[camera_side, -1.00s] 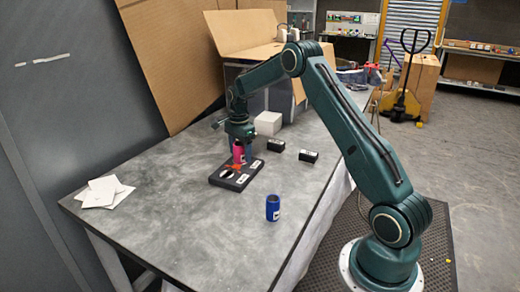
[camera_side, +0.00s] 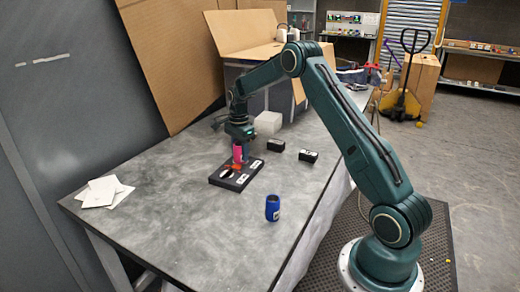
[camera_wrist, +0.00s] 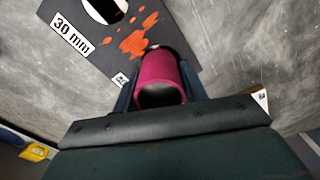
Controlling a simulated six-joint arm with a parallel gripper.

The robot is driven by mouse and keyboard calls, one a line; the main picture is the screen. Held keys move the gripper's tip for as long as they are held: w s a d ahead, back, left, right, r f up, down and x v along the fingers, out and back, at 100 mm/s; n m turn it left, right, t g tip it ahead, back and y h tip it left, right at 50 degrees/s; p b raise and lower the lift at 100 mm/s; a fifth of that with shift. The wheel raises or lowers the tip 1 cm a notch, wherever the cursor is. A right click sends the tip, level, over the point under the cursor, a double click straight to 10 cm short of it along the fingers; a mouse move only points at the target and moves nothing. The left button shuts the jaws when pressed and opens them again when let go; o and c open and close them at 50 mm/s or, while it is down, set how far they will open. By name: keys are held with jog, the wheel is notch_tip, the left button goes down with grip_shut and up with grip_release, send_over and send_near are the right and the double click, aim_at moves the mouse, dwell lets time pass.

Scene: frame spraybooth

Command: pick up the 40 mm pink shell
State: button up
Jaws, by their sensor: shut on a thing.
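The pink shell (camera_side: 238,152) is a hollow upright cylinder at the far part of a dark board (camera_side: 222,180). My gripper (camera_side: 239,141) is above it and shut on it. In the wrist view the pink shell (camera_wrist: 160,80) sits between the two fingers of my gripper (camera_wrist: 161,88), its open end toward the camera. The board (camera_wrist: 100,45) shows a "30 mm" label, a round hole and red-orange splashes. A second label beside the shell is partly hidden. I cannot tell whether the shell's foot is clear of the board.
A blue cylinder (camera_side: 272,207) stands on the grey table near its right edge. Two black labelled blocks (camera_side: 276,145) (camera_side: 308,155) lie right of the board. A white block (camera_side: 268,122) is behind. White papers (camera_side: 103,191) lie at left. The front of the table is clear.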

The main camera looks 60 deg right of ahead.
jog(key=shift+r, duration=0.15)
notch_tip(320, 180, up, 20)
dwell(0.7)
dwell(0.6)
